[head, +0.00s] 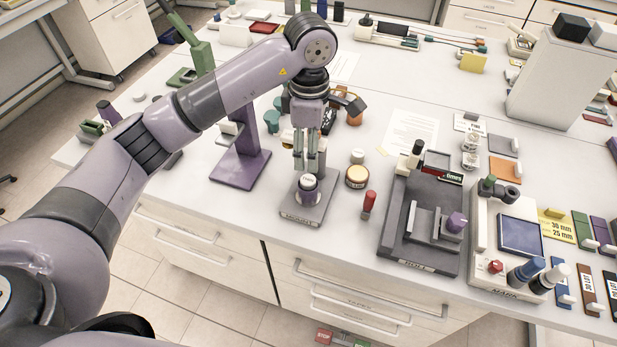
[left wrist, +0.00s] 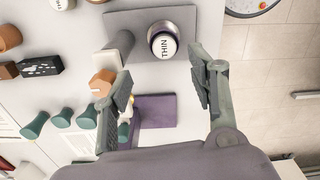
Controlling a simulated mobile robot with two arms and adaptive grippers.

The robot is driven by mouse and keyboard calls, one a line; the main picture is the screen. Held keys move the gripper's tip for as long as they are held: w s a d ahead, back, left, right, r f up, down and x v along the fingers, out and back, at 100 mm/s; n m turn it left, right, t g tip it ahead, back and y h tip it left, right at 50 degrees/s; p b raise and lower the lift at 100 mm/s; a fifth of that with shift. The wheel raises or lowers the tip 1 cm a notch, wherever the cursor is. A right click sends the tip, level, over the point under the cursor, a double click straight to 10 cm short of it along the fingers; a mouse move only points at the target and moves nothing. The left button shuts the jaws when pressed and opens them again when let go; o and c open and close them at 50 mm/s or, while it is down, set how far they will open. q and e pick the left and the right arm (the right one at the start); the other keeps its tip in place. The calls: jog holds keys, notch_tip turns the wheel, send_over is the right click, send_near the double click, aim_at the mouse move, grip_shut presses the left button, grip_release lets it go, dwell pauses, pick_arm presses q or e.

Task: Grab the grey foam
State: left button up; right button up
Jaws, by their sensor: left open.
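A grey slab (head: 294,212) lies near the table's front edge, with a short dark cylinder (head: 307,193) standing on it. The cylinder's white top reads "THIN" in the left wrist view (left wrist: 163,45). I cannot tell for sure which grey piece is the foam. My left gripper (head: 307,166) points down just above the cylinder, open and empty. In the left wrist view its fingers (left wrist: 162,68) are spread apart, with the cylinder beyond the gap between them. My right gripper is in neither view.
A purple stand (head: 240,168) is left of the slab. A round tin (head: 357,178) and a red marker (head: 369,203) stand to its right. A dark grey fixture (head: 398,245) and a white device (head: 483,267) are farther right. White paper (head: 409,132) lies behind.

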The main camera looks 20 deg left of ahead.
aim_at(307, 180)
pick_arm(q)
notch_tip(307, 180, down, 3)
jog(key=shift+s+p, duration=0.1)
jog(key=shift+p, duration=0.3)
jog(key=shift+s+f+p, duration=0.1)
jog(key=shift+f+p, duration=0.35)
jog(key=shift+f, duration=0.05)
notch_tip(307, 180, down, 4)
jog(key=shift+s+a+r+p, duration=0.15)
jog(key=shift+r+p, duration=0.1)
jog(key=shift+p, duration=0.75)
jog(key=shift+f, duration=0.45)
jog(key=shift+c, duration=1.4)
jog(key=shift+s, duration=0.1)
jog(key=c, duration=0.5)
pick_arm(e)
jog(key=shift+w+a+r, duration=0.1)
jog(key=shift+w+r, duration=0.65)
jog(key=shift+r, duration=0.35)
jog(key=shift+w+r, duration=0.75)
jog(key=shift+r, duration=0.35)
